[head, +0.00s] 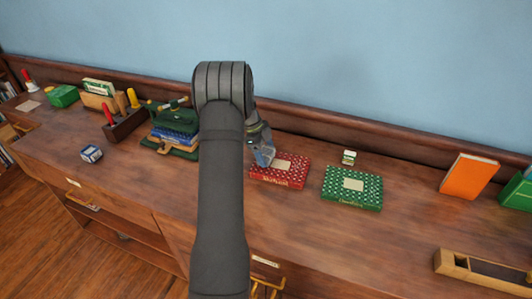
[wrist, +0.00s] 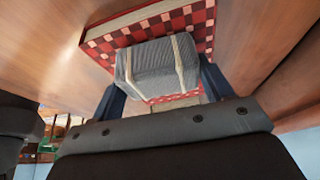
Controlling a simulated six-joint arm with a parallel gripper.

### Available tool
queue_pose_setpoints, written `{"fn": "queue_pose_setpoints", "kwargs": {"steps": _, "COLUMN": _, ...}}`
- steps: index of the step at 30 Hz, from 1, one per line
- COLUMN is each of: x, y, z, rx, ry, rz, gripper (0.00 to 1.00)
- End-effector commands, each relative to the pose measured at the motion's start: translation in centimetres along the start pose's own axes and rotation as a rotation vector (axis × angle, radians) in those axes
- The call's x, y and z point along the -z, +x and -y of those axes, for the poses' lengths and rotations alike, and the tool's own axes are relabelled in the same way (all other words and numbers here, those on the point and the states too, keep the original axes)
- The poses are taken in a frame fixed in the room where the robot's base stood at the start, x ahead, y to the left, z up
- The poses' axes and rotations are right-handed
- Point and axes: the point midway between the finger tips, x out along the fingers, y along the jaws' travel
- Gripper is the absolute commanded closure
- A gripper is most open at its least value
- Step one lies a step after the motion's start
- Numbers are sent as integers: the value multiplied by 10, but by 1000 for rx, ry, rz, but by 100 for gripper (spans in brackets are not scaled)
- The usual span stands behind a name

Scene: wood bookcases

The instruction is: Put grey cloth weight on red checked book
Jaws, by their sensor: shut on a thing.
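The red checked book (head: 285,172) lies flat on the wooden bookcase top, right of my arm in the head view. It fills the upper middle of the wrist view (wrist: 105,40), with its pale page edge showing. My gripper (head: 264,157) is at the book's left end in the head view. In the wrist view its two blue fingers are shut on the grey cloth weight (wrist: 150,68), a grey bundle with pale bands. The weight is over the book's checked cover; I cannot tell whether it touches. In the head view my gripper makes the weight hard to make out.
A green dotted book (head: 352,190) lies right of the red one, with a small white-and-green block (head: 349,157) behind it. An orange book (head: 468,176) stands farther right. Stacked books with a green press (head: 172,135) are left of my arm. The back ledge and wall are close behind.

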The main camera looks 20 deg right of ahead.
Motion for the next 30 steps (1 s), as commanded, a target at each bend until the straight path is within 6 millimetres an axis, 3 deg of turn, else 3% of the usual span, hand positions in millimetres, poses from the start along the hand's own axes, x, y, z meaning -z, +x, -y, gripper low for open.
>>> {"fn": "queue_pose_setpoints", "kwargs": {"steps": 7, "x": -1, "y": 2, "z": 0, "rx": 1, "ry": 0, "rz": 0, "gripper": 68}}
{"fn": "queue_pose_setpoints", "kwargs": {"steps": 8, "x": -1, "y": 3, "z": 0, "rx": 0, "ry": -1, "rz": 0, "gripper": 24}}
{"fn": "queue_pose_setpoints", "kwargs": {"steps": 11, "x": -1, "y": 3, "z": 0, "rx": 0, "ry": -1, "rz": 0, "gripper": 6}}
{"fn": "queue_pose_setpoints", "kwargs": {"steps": 22, "x": 0, "y": -4, "z": 0, "rx": 1, "ry": -1, "rz": 0, "gripper": 6}}
{"fn": "queue_pose_setpoints", "kwargs": {"steps": 30, "x": 0, "y": -54, "z": 1, "rx": 4, "ry": -1, "rz": 0, "gripper": 6}}
